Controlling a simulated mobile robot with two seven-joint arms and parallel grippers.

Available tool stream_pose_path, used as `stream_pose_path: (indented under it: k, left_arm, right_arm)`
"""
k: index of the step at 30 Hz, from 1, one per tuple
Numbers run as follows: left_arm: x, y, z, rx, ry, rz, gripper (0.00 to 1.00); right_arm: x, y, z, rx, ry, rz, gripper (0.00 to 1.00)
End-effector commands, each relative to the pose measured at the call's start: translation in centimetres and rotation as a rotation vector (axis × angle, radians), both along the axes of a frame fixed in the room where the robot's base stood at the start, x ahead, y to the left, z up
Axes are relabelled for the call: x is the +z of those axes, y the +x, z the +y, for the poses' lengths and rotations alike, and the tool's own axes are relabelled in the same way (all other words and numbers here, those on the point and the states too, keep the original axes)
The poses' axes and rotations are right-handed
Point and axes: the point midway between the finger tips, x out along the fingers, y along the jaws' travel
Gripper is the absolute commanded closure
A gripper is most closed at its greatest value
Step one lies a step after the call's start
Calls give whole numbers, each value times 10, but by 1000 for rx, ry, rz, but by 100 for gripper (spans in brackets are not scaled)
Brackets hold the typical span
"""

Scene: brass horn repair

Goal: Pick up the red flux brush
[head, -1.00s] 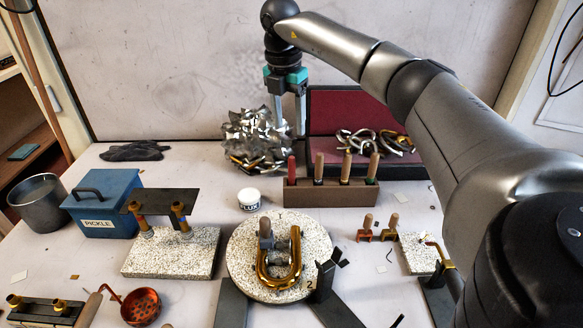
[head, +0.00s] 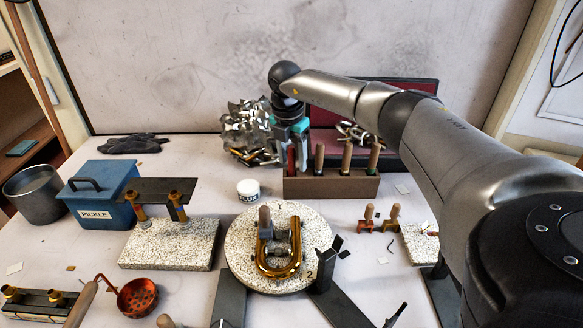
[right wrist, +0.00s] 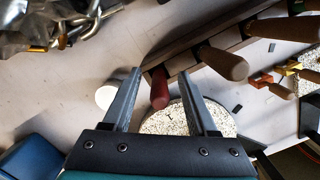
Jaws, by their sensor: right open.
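The red flux brush (head: 291,159) stands upright at the left end of a brown wooden holder (head: 330,188), and only its red handle shows. My right gripper (head: 292,160) is over it, pointing down, with its fingers beside the handle. In the right wrist view the red handle (right wrist: 160,90) lies between the two open fingers (right wrist: 160,78), with gaps on both sides. My left gripper is in neither view.
Several wooden-handled brushes (head: 347,155) stand to the right in the same holder. A pile of shiny metal scraps (head: 247,130) is close to the left, and a red-lined case (head: 402,160) is behind. A white flux jar (head: 248,189) stands in front on the left.

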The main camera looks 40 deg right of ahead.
Motion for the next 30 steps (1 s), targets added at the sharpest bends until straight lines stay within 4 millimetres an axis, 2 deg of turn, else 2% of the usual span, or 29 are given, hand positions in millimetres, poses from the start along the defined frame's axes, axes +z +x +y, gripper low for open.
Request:
stream_pose_path:
  k: [8,23,30]
  left_arm:
    - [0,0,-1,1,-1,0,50]
    - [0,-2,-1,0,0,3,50]
    - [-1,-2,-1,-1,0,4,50]
  right_arm:
    - [-2,0,0,0,0,-1,43]
    - [-2,0,0,0,0,-1,99]
    - [-2,0,0,0,0,-1,100]
